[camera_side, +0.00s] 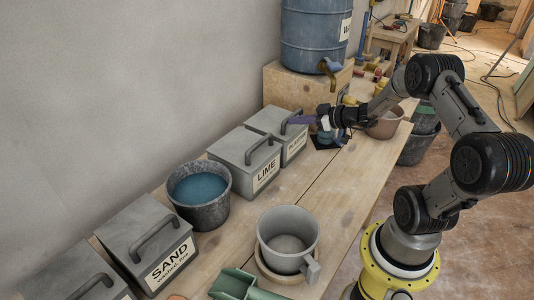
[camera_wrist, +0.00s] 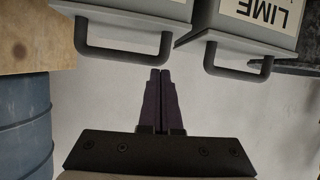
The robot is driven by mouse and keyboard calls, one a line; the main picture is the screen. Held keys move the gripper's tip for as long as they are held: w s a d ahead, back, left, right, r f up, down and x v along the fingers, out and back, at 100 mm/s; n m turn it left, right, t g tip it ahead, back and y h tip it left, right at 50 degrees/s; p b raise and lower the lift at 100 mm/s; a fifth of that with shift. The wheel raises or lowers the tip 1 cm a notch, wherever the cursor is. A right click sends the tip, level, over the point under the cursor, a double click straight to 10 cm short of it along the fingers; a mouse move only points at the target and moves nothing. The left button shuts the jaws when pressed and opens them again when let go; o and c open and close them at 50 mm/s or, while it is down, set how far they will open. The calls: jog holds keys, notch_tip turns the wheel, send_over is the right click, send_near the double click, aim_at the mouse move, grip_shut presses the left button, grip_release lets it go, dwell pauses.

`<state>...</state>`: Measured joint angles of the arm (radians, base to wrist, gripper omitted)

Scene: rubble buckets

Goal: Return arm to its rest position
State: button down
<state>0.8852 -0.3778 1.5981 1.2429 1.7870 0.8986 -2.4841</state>
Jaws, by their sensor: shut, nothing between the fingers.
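My gripper (camera_side: 301,120) is shut and empty. In the side view it reaches left over the far part of the bench, close to the handle of the grey plaster box (camera_side: 287,130). In the wrist view my gripper (camera_wrist: 160,76) shows its two dark fingers pressed together, pointing at the pale wall, with the box handles on either side of the tips. I cannot tell whether the fingers touch a handle. My arm is stretched out from its yellow base at the right.
A lime box (camera_side: 240,158) and a sand box (camera_side: 147,240) line the wall, with a dark bucket of blue liquid (camera_side: 200,190) between them. A grey mug (camera_side: 288,238) stands near the front. A blue barrel (camera_side: 308,35) sits on a wooden crate (camera_side: 282,88). A brownish bowl (camera_side: 385,125) stands under my forearm.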

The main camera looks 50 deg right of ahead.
jog(key=a+r+n+g+y, duration=0.2)
jog(key=a+r+n+y, duration=0.15)
jog(key=a+r, duration=0.65)
jog(key=a+r+n+g+y, duration=0.15)
jog(key=a+r+n, duration=0.45)
jog(key=a, duration=0.6)
jog(key=s+a+r+m+g+h, duration=0.15)
jog(key=s+a, duration=0.25)
jog(key=s, duration=0.4)
jog(key=s+a+r+g, duration=0.25)
jog(key=s+a, duration=0.25)
jog(key=s, duration=0.4)
jog(key=s+d+f+m+h, duration=0.4)
jog(key=s+d+m, duration=0.3)
jog(key=d+m, duration=0.1)
jog(key=shift+f+m+h, duration=0.25)
jog(key=shift+m+h, duration=0.1)
jog(key=shift+m, duration=0.55)
